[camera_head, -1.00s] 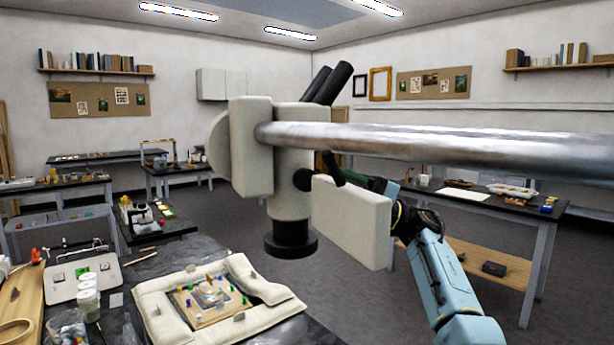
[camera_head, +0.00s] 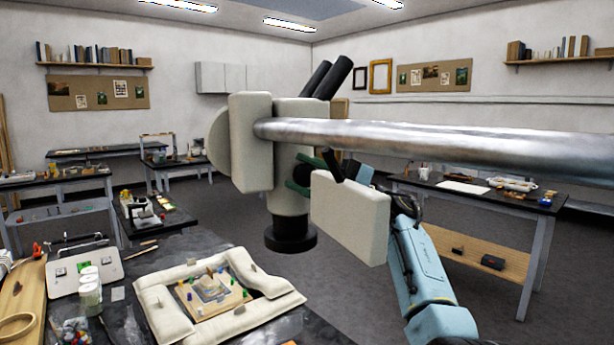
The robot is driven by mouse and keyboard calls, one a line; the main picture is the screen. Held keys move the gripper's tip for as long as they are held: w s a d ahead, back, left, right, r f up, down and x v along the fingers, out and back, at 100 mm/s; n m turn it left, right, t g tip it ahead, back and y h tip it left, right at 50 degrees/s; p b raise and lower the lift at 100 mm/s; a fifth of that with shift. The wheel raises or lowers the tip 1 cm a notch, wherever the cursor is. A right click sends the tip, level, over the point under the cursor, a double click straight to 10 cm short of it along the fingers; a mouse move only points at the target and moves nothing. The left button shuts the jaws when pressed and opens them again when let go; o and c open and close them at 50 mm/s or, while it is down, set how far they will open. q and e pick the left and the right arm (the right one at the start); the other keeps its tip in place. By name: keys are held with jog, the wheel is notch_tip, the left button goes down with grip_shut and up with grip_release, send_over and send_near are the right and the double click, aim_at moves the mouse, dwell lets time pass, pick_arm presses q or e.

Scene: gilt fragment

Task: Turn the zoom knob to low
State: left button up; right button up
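The microscope (camera_head: 290,205) is a cream body with two black eyepieces, hung on a thick metal bar. Its small dark zoom knob (camera_head: 303,176) is on the right side of the body, now mostly covered. My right gripper (camera_head: 306,174) reaches in from the right, behind the cream panel. Its dark green fingers stand apart, one above and one below the knob. I cannot tell whether they touch it. The panel hides part of the gripper and wrist. My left gripper is not in view.
The metal bar (camera_head: 450,140) crosses in front of me to the right. The cream panel (camera_head: 350,217) stands between me and my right wrist. Below, a padded frame (camera_head: 215,318) holds a fragment on the dark bench, with jars (camera_head: 90,290) at left.

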jog(key=shift+c, duration=0.6)
jog(key=n+h+p, duration=0.1)
jog(key=h+p, duration=0.1)
jog(key=h, duration=0.1)
jog(key=shift+r+p, duration=0.15)
jog(key=shift+p, duration=0.15)
jog(key=n+h+p, duration=0.1)
jog(key=h+p, duration=0.1)
jog(key=p, duration=0.1)
jog(key=shift+h, duration=0.4)
jog(key=shift+h+p, duration=0.5)
jog(key=shift+p, duration=0.1)
jog(key=o, duration=1)
